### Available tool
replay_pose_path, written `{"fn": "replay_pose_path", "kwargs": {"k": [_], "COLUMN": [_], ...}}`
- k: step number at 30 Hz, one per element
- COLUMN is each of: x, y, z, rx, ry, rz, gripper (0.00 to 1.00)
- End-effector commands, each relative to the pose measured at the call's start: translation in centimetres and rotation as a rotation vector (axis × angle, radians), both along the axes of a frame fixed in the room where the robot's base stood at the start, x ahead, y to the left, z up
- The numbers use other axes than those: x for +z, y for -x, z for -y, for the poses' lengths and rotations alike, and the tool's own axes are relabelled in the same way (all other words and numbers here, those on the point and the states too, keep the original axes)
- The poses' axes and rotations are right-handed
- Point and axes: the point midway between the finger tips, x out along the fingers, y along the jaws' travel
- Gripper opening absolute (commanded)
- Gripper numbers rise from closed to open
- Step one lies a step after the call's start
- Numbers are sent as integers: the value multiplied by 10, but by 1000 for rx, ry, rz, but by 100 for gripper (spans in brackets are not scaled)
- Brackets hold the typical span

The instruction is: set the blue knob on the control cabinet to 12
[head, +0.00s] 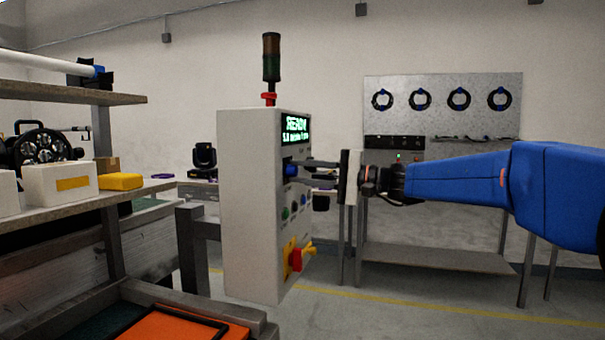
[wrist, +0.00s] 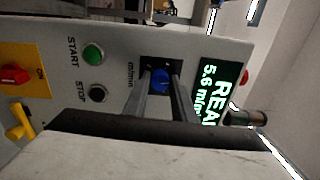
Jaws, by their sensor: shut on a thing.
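The control cabinet (head: 250,200) is a tall pale box left of the middle in the head view. Its blue knob (head: 291,170) is on the front face, under the green display (head: 296,129). In the wrist view the blue knob (wrist: 161,80) sits between my two fingers. My gripper (head: 300,171) is shut on the knob, with the arm reaching in from the right. The display in the wrist view (wrist: 217,92) appears turned sideways and reads about 5.6, with further text partly cut off. The knob's scale and pointer cannot be made out.
Below the knob are a green START button (wrist: 93,54), a black STOP button (wrist: 97,93) and a red switch (wrist: 15,75) on a yellow plate. A yellow lever (wrist: 20,122) juts out near it. A signal tower (head: 271,58) stands on top. Shelves (head: 60,97) are at left.

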Motion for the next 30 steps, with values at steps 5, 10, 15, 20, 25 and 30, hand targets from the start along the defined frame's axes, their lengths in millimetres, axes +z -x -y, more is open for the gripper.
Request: {"fn": "replay_pose_path", "kwargs": {"k": [5,10,15,20,25,30], "x": [0,0,0,0,1,1], "y": [0,0,0,0,0,0], "z": [0,0,0,0,0,0], "rx": [-1,-2,-1,-1,-2,-2], "ry": [-56,-110,-164,-215,-270,-324], "rz": [-158,-311,-463,-606,-758,-909], "gripper": [2,2,2,2,2,2]}}
